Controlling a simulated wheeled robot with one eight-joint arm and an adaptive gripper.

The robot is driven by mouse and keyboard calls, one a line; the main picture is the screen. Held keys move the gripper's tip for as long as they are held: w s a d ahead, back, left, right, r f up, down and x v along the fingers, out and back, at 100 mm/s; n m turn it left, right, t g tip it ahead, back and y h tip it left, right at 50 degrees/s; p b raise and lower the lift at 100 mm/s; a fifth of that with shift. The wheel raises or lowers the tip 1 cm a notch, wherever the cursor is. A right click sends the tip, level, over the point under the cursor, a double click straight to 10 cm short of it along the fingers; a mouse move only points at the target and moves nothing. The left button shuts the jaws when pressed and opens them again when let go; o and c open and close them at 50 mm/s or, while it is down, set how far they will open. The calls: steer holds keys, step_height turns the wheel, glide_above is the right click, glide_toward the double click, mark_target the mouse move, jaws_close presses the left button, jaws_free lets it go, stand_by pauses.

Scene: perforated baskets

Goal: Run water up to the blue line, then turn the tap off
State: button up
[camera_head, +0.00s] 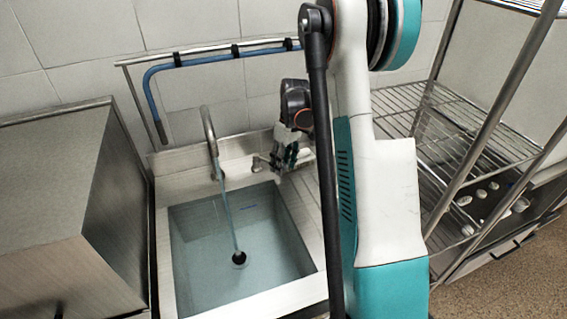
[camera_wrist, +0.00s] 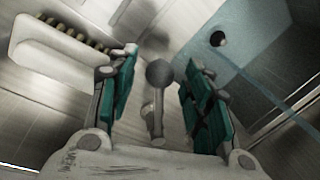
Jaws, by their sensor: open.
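The steel sink basin (camera_head: 190,290) has a dark round drain (camera_head: 239,259) that also shows in the wrist view (camera_wrist: 217,38). A thin stream of water (camera_head: 228,215) runs from the curved spout (camera_head: 208,130) down toward the drain. The basin looks bluish; I cannot tell the water's level surely. A short blue line (camera_head: 248,208) shows on the basin's back wall. My gripper (camera_head: 286,160) is beside the tap handle (camera_head: 260,164), right of the spout. In the wrist view, the round-knobbed handle (camera_wrist: 159,74) stands between the open teal fingers of my gripper (camera_wrist: 160,92), apparently untouched.
A blue hose (camera_head: 215,59) hangs on a wall rail behind the sink. A large steel box (camera_head: 60,200) stands left. A wire rack (camera_head: 450,125) stands right. A pale holder (camera_wrist: 60,55) with several brownish pieces lies upper left in the wrist view.

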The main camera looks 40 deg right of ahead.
step_height(320, 180, up, 12)
steer(key=d, duration=0.2)
steer(key=shift+w+d, duration=0.15)
steer(key=shift+w, duration=0.1)
steer(key=shift+f, duration=0.1)
